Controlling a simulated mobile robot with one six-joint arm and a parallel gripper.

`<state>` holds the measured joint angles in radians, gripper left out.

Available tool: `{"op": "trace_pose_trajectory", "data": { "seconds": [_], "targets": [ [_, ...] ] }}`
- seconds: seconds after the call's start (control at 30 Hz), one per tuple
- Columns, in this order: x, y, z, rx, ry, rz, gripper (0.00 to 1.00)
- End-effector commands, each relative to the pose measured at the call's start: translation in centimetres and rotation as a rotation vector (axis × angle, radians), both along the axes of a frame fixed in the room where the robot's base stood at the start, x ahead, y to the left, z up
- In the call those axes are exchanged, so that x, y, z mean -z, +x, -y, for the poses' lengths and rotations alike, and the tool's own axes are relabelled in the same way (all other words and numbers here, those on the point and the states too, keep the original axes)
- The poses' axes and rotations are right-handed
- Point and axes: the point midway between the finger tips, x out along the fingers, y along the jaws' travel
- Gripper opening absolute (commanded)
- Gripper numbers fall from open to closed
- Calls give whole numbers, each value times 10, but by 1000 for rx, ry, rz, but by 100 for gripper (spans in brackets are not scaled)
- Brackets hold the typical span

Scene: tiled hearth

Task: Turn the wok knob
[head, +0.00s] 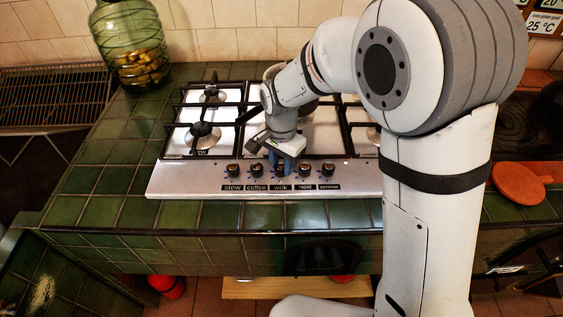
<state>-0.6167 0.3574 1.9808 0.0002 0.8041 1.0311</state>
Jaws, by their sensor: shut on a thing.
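The steel hob (170,180) has a front panel with a row of dark knobs, labelled stew, coffee, wok, rapid and simmer. The wok knob (280,171) is the middle one, above the label reading wok. My gripper (280,165) reaches down over the hob from the right, with its blue fingers on either side of the wok knob. It is shut on this knob. The fingers partly cover the knob, and its pointer angle cannot be read.
The coffee knob (256,169) and the rapid knob (304,170) sit close on either side. Black pan grates (212,124) cover the burners behind. A green glass jar (131,45) stands at the back left. Green tiles (110,180) left of the hob are bare.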

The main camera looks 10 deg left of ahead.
Motion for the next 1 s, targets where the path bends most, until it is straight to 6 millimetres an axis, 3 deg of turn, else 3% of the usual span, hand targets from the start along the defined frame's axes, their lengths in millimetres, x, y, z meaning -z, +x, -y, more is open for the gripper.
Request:
{"op": "trace_pose_trajectory", "data": {
  "seconds": [0.53, 0.57, 0.6, 0.8, 1.0],
  "targets": [
    [-2, 2, -1, 24, 3, 6, 7],
    [-2, 2, -1, 24, 3, 6, 32],
    [-2, 2, -1, 24, 3, 6, 35],
    [-1, 1, -1, 24, 2, 3, 51],
    [-1, 0, -1, 23, 1, 2, 52]
  ]
}}
